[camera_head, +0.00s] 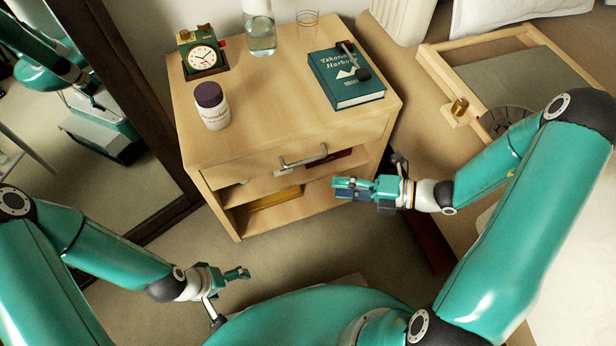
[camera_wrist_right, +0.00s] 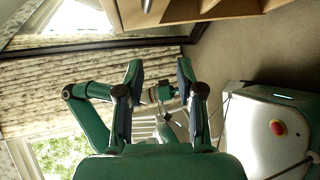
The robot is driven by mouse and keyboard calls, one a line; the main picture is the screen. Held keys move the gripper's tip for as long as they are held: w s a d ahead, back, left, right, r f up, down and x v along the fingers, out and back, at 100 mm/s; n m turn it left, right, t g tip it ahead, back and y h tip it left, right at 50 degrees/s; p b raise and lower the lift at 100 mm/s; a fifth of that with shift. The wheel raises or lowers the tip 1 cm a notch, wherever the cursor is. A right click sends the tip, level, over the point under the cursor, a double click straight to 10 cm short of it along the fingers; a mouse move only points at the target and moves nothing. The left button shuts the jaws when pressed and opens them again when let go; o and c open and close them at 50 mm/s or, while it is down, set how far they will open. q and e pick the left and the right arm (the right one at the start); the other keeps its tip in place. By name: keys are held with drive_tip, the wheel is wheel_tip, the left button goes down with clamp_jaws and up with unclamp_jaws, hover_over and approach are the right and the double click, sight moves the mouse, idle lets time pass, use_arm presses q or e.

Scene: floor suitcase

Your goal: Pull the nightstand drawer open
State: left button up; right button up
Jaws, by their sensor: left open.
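The wooden nightstand (camera_head: 285,95) stands in the middle of the head view. Its drawer front sits just below the top and looks shut. A grey bar handle (camera_head: 303,161) is on that front. My right gripper (camera_head: 345,188) is below and to the right of the handle, in front of the open shelves, not touching the handle. In the right wrist view the right gripper (camera_wrist_right: 160,72) has its fingers apart with nothing held between them. My left gripper (camera_head: 240,273) is open and empty, low over the floor at the lower left, well away from the nightstand.
On top are a clock (camera_head: 202,54), a purple-capped bottle (camera_head: 211,105), a glass vessel (camera_head: 261,35), and a teal book (camera_head: 346,80) with a dark object on it. A dark-framed mirror (camera_head: 120,110) leans at left. A wooden tray-like frame (camera_head: 440,75) is at right.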

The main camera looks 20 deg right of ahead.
sight(308, 160)
drive_tip(key=w+d+m+t+b, duration=0.1)
drive_tip(key=w+d+m+t, duration=0.2)
drive_tip(key=m, duration=0.1)
drive_tip(key=shift+h, duration=0.4)
drive_tip(key=b+x, duration=0.3)
drive_tip(key=x, duration=0.8)
drive_tip(key=shift+w+a, duration=0.1)
drive_tip(key=shift+w, duration=0.05)
use_arm(q)
wheel_tip(308, 160, down, 6)
drive_tip(key=shift+r, duration=0.2)
use_arm(e)
clamp_jaws()
